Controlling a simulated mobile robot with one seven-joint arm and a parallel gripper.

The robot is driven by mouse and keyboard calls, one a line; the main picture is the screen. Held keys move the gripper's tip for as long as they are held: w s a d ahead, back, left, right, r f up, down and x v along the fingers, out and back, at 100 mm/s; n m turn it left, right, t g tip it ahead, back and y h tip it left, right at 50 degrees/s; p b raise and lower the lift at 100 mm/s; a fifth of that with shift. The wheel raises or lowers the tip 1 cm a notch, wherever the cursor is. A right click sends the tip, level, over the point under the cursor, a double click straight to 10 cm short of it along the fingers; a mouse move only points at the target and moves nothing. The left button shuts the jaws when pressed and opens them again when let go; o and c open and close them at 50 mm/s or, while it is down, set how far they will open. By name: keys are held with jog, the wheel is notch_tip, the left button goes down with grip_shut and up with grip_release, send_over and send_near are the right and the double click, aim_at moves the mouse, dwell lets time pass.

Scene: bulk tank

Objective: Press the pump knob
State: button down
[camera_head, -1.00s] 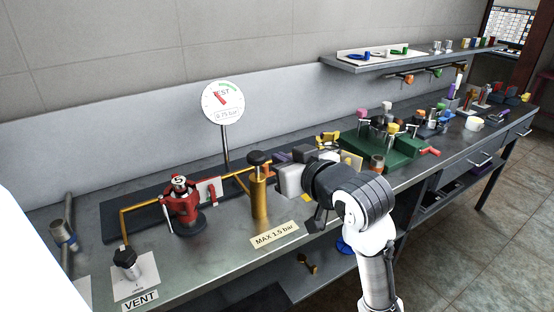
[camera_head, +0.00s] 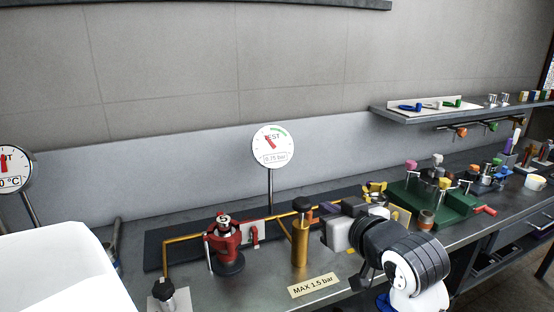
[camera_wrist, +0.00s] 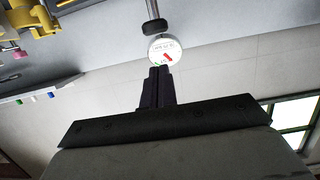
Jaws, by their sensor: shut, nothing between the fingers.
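The pump is an upright brass cylinder (camera_head: 300,245) on the bench, with a black pump knob (camera_head: 301,208) on top. In the wrist view, which is upside down, a black knob (camera_wrist: 155,27) on a grey rod shows just beyond the fingertips, with a visible gap. My gripper (camera_wrist: 157,72) is shut and empty, its fingers pointing towards the knob and the gauge behind. In the head view the gripper body is just right of the pump; its fingertips are hard to make out. The round gauge (camera_head: 277,146) reads 0.75 bar and also shows in the wrist view (camera_wrist: 166,50).
A red valve (camera_head: 224,240) stands left of the pump, and a black vent knob (camera_head: 164,290) is at the front left. A "MAX 1.5 bar" label (camera_head: 314,285) lies in front. A green fixture (camera_head: 440,203) and a wall shelf (camera_head: 450,110) are to the right.

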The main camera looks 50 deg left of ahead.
dwell(0.3)
jog(key=shift+r+p, duration=1.35)
jog(key=shift+r, duration=0.25)
jog(key=shift+d, duration=0.1)
jog(key=p, duration=0.3)
send_over(302, 204)
jog(key=d, duration=0.2)
notch_tip(302, 204, down, 2)
jog(key=shift+a+f+p, duration=0.15)
jog(key=shift+f+p, duration=0.1)
jog(key=shift+f, duration=0.85)
jog(key=shift+a+f+p, duration=0.1)
jog(key=shift+f+p, duration=0.1)
jog(key=shift+f, duration=0.9)
